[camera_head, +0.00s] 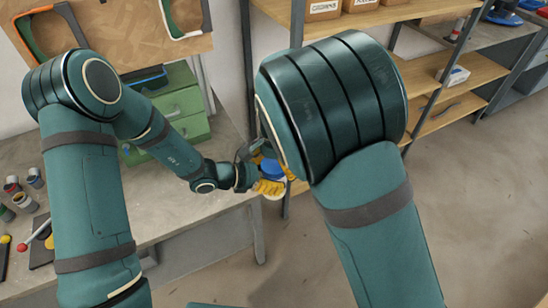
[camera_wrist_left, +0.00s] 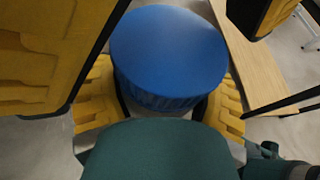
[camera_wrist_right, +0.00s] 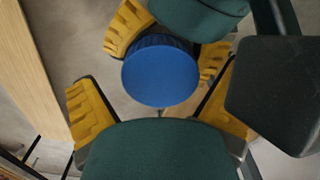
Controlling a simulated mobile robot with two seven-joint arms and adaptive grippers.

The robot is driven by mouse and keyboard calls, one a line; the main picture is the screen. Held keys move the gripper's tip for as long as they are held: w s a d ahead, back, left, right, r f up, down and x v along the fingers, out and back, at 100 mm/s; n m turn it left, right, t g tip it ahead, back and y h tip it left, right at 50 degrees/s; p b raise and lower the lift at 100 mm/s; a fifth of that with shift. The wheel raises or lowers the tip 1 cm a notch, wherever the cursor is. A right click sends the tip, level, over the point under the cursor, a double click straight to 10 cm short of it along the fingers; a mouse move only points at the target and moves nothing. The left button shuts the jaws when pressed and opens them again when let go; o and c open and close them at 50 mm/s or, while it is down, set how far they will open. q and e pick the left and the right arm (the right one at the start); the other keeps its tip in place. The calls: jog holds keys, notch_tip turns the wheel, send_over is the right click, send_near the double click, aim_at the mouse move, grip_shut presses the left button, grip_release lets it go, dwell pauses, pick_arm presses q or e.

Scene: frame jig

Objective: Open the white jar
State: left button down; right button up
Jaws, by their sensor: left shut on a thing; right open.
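The jar shows mainly as its round blue lid (camera_head: 272,169), with a little of the white jar body (camera_head: 273,197) below it in the head view. The lid fills the middle of the left wrist view (camera_wrist_left: 168,52) and right wrist view (camera_wrist_right: 160,76). My left gripper (camera_head: 268,186) is shut on the jar, its yellow fingers on both sides below the lid. My right gripper (camera_wrist_right: 158,82) is open, its yellow fingers spread on either side of the lid with gaps. In the head view my right arm hides most of it. The lid sits on the jar.
The jar is held off the right edge of the grey workbench (camera_head: 180,215). A wooden shelf unit (camera_head: 440,78) with boxes stands behind. Green drawers (camera_head: 180,110) and several small cans (camera_head: 22,195) are on the bench. The floor at right is clear.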

jog(key=c, duration=1.2)
jog(key=o, duration=1.1)
jog(key=shift+o, duration=0.2)
jog(key=shift+r, duration=0.1)
jog(key=shift+r, duration=2.15)
